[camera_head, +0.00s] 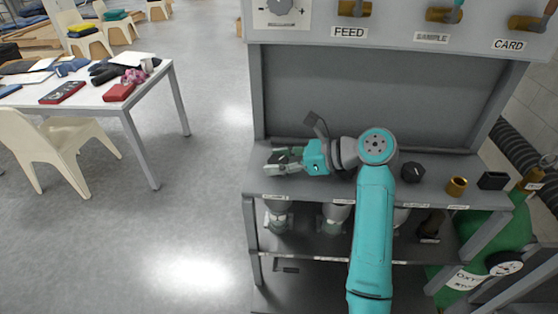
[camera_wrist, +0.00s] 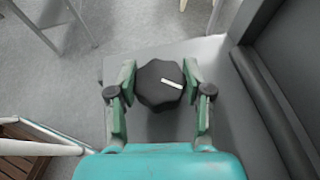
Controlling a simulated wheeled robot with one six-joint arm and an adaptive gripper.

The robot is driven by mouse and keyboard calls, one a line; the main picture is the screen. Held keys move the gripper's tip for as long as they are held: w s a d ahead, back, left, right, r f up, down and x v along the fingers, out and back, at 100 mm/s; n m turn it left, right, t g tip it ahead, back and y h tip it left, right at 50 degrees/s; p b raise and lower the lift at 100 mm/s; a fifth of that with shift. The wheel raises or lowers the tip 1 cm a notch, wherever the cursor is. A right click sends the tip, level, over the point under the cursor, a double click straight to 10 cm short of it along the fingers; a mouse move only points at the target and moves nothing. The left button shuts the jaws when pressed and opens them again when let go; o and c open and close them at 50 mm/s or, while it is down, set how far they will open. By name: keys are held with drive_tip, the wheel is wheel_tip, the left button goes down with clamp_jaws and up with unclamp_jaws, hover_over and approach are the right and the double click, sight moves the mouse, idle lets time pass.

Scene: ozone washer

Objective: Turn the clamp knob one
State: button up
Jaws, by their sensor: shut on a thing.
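A black lobed clamp knob (camera_wrist: 158,84) with a white pointer mark sits between the fingers of my gripper (camera_wrist: 159,91) in the wrist view. The pointer slants toward the lower right. The green-grey fingers are closed on the knob from both sides. In the head view my gripper (camera_head: 283,161) is at the left end of the grey bench shelf (camera_head: 330,187), and the knob there is mostly hidden by the fingers. A second dark knob (camera_head: 412,171) stands on the shelf to the right of my arm.
A brass cup (camera_head: 456,187) and a black box (camera_head: 492,180) stand on the shelf's right side. A green cylinder (camera_head: 500,240) stands at right.

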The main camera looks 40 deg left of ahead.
sight(279, 160)
drive_tip(key=n+g+h, duration=0.2)
drive_tip(key=n+g, duration=0.2)
drive_tip(key=shift+n+g+h, duration=0.4)
drive_tip(key=shift+f, duration=0.1)
drive_tip(key=o, duration=1.2)
wheel_tip(279, 160, up, 10)
